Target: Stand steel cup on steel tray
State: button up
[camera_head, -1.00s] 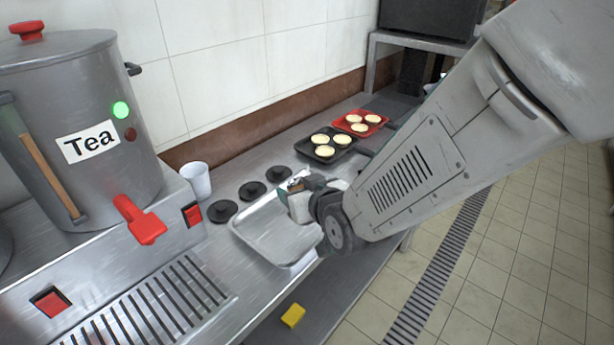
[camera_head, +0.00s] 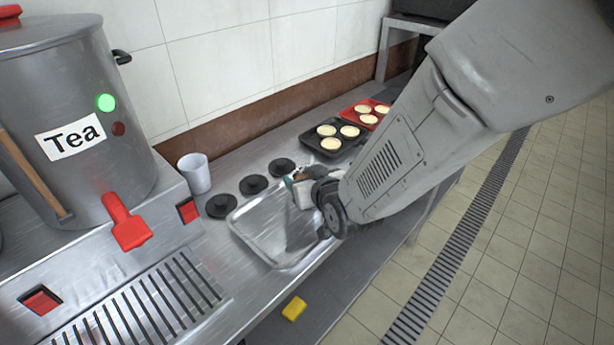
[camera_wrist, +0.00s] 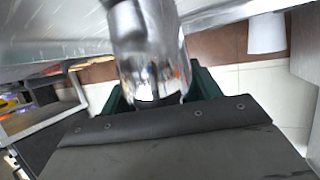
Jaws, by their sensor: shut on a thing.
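The steel cup (camera_wrist: 150,50) is shiny and fills the upper middle of the wrist view, held between my gripper's dark green fingers (camera_wrist: 158,90). In the head view my gripper (camera_head: 300,185) is at the far right part of the steel tray (camera_head: 262,225). I cannot tell whether the cup touches the tray.
A white cup (camera_head: 195,174) and several black knobbed discs (camera_head: 253,184) stand behind the tray. A black tray (camera_head: 334,140) and a red tray (camera_head: 365,113) hold pale rounds farther back. The tea urn (camera_head: 75,115) is left. A yellow block (camera_head: 294,308) lies below the counter's front edge.

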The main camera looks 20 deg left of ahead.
jog(key=shift+f, duration=0.1)
jog(key=o, duration=1.1)
jog(key=v, duration=1.2)
